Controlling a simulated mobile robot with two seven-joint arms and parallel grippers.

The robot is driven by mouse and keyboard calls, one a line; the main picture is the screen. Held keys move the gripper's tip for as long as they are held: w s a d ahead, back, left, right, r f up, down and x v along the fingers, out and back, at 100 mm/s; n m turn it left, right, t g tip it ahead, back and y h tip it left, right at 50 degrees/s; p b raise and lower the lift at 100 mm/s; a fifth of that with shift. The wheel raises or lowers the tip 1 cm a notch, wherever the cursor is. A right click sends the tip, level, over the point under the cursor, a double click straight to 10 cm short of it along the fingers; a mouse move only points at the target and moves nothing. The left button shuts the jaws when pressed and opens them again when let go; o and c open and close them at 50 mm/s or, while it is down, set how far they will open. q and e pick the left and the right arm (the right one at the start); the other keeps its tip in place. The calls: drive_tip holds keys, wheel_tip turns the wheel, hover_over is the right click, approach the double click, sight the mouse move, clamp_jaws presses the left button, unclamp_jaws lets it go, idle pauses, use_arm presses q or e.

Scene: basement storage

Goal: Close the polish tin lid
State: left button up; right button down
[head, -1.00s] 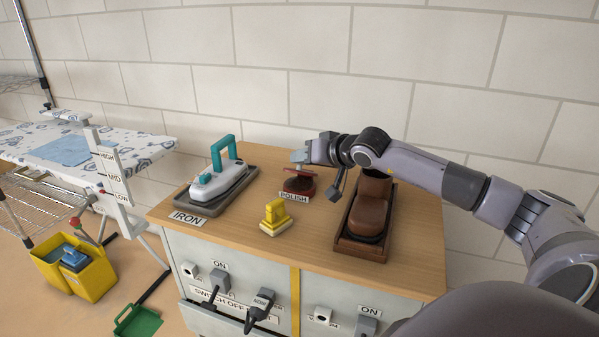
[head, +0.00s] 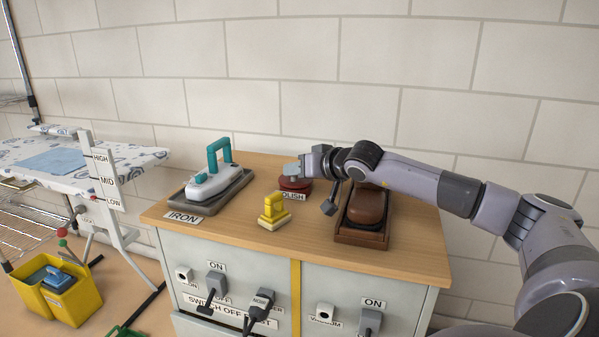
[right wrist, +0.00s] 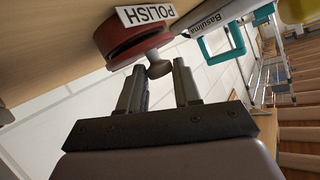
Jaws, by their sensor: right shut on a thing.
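The red polish tin (head: 295,186) stands near the back of the wooden cabinet top, behind its POLISH label. My right gripper (head: 294,172) is directly over the tin from the right and covers part of its top. In the right wrist view the tin (right wrist: 122,36) shows its dark red side, and the small round knob of the lid (right wrist: 158,69) sits between the fingertips of my right gripper (right wrist: 158,82). The gripper is shut on that knob. My left gripper is not in view.
An iron (head: 215,180) rests on a grey tray to the left. A yellow-handled brush (head: 272,211) stands in front of the tin. Plugs and switches line the cabinet front.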

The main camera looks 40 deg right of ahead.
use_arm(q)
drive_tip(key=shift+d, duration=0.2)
use_arm(e)
drive_tip(key=shift+a+f, duration=0.4)
drive_tip(key=shift+f, duration=0.1)
drive_tip(key=c, duration=0.9)
unclamp_jaws()
drive_tip(key=shift+r, duration=0.1)
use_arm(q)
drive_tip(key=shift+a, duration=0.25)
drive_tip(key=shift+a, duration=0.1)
use_arm(e)
drive_tip(key=shift+d, duration=0.1)
drive_tip(key=shift+d+r, duration=0.1)
drive_tip(key=shift+r, duration=0.45)
wheel_tip(320, 180, up, 14)
drive_tip(key=p, duration=0.5)
wheel_tip(320, 180, up, 5)
drive_tip(key=p, duration=0.1)
hover_over(297, 184)
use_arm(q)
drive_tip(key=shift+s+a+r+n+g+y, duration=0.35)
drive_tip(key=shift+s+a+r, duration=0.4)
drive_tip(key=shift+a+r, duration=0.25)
use_arm(e)
drive_tip(key=shift+r, duration=0.2)
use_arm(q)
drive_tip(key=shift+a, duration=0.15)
use_arm(e)
drive_tip(key=shift+s, duration=0.1)
